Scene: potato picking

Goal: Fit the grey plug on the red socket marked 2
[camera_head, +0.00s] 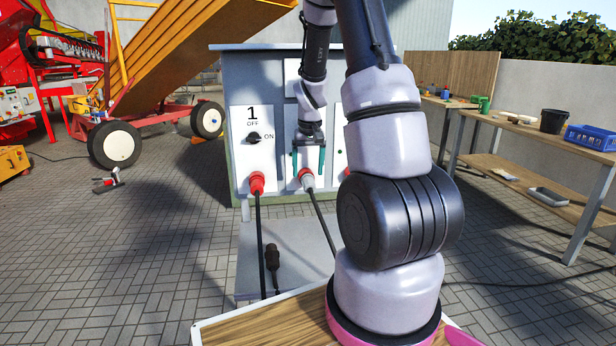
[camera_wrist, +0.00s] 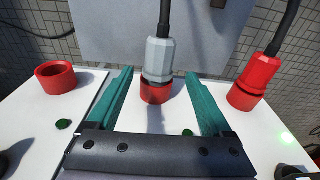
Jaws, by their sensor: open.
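The grey plug (camera_head: 307,181) with its dark cable is at the middle panel of the cabinet. In the wrist view the grey plug (camera_wrist: 159,60) stands in the red socket (camera_wrist: 157,93), lined up with it; I cannot tell how deep it sits. My gripper (camera_head: 308,168) is open in front of the middle panel. In the wrist view its teal fingers (camera_wrist: 158,76) lie on either side of the plug and socket, with gaps on both sides. The arm covers the middle panel's upper part, so no number 2 shows.
A red plug (camera_head: 257,184) is in the socket of panel 1, beside a black switch (camera_head: 254,138). An empty red socket (camera_wrist: 57,78) is on the other neighbouring panel. Cables hang down in front.

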